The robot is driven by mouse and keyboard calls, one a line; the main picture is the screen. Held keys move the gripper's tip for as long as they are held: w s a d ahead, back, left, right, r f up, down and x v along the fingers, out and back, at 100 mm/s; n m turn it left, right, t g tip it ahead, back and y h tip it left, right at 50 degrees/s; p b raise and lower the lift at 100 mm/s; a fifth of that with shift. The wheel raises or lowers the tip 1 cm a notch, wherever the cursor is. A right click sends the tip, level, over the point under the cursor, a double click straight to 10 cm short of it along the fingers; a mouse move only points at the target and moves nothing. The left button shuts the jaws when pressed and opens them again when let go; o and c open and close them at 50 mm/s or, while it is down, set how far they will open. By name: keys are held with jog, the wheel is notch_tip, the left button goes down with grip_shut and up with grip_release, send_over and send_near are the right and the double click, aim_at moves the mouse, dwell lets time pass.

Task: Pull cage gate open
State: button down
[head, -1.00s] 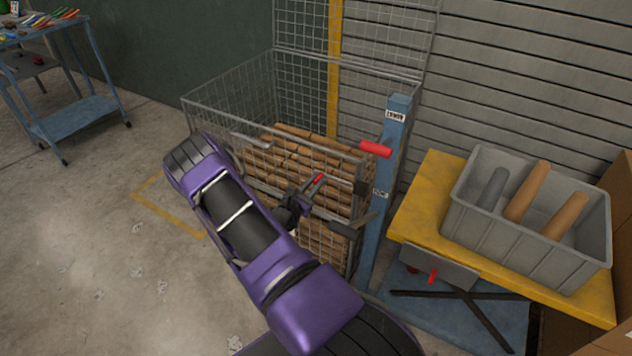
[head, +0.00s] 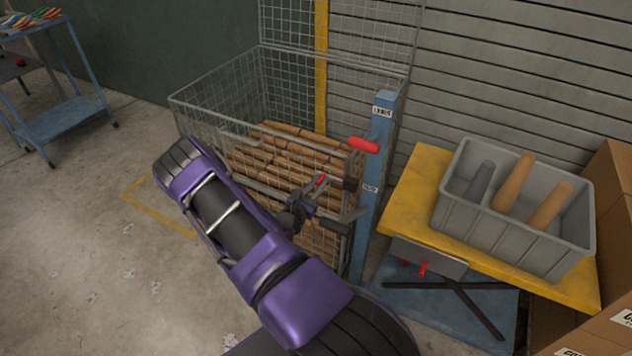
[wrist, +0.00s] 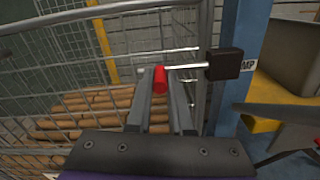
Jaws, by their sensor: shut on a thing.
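The wire mesh cage (head: 225,95) stands against the wall, filled with brown cylindrical rolls (head: 285,145). Its front mesh side (head: 315,240) is beside a blue post (head: 375,170). A small red-tipped lever (head: 320,180) sticks out at that side, near a black block (head: 350,184). My gripper (head: 318,197) is shut on the red-tipped lever. In the wrist view, the red tip (wrist: 160,78) is between my fingers, and a metal rod runs from it to the black block (wrist: 225,64). My arm hides part of the cage front. I cannot tell whether the gate is ajar.
A red handle (head: 363,145) sticks out from the blue post above my gripper. A yellow-topped stand (head: 415,185) with a grey bin (head: 520,240) is at right, near cardboard boxes (head: 610,200). A blue cart (head: 60,120) stands far left. Floor at left is clear.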

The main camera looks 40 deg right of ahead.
jog(key=shift+f, duration=0.1)
jog(key=shift+a+f+b, duration=0.25)
jog(key=shift+f+b, duration=0.05)
jog(key=shift+b, duration=0.2)
jog(key=shift+s+a+r+h, duration=0.1)
jog(key=shift+s+a+h, duration=0.15)
jog(key=shift+a+h, duration=0.2)
jog(key=shift+t, duration=0.3)
jog(key=shift+a, duration=0.1)
jog(key=shift+a, duration=0.1)
